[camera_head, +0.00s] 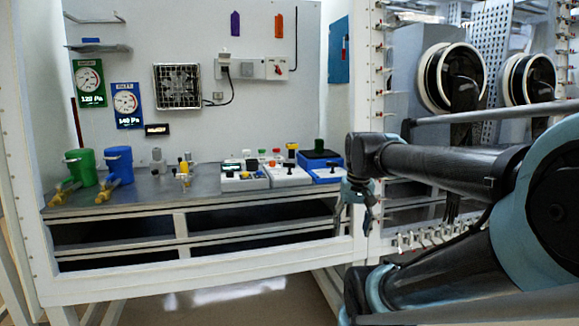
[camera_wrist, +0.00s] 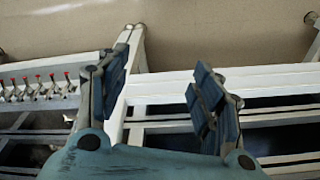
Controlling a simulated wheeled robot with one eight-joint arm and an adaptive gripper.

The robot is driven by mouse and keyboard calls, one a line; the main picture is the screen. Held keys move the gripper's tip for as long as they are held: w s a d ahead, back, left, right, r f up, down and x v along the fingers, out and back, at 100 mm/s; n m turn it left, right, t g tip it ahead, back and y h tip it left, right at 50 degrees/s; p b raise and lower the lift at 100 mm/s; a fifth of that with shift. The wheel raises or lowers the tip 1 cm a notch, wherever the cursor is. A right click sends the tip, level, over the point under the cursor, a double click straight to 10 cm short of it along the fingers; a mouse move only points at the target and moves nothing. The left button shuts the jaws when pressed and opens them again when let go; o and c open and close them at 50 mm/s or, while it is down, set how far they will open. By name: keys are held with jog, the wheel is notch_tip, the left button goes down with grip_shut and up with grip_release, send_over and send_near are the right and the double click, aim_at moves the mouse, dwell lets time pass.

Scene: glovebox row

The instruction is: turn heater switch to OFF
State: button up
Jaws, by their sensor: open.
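A grey wall box with a red rotary knob (camera_head: 277,69) is on the back wall inside the bay. It may be the heater switch, but its lettering is too small to read, so I cannot tell its setting. A white socket box (camera_head: 244,69) with a plug and black cable is left of it. The knob box is not in the wrist view.
A caged fan (camera_head: 177,86) is left of the socket box. The bench (camera_head: 215,196) holds green and blue valves (camera_head: 118,166), white trays (camera_head: 290,176) and a blue tray (camera_head: 328,177). The white frame (camera_head: 200,275) edges the bay. Glove ports (camera_head: 452,78) are at right.

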jog(key=w+a+r+m+g, duration=0.1)
jog(key=w+a+r, duration=0.3)
jog(key=w+r, duration=0.4)
jog(key=w+a+r+m, duration=0.1)
jog(key=w+a+r, duration=0.2)
jog(key=w+r, duration=0.6)
jog(key=m, duration=0.2)
send_near(289, 165)
jog(key=shift+g, duration=0.4)
jog(key=f, duration=0.5)
jog(key=w+f, duration=0.1)
jog(key=f, duration=0.2)
jog(key=shift+w+a, duration=0.1)
jog(key=c, duration=1.1)
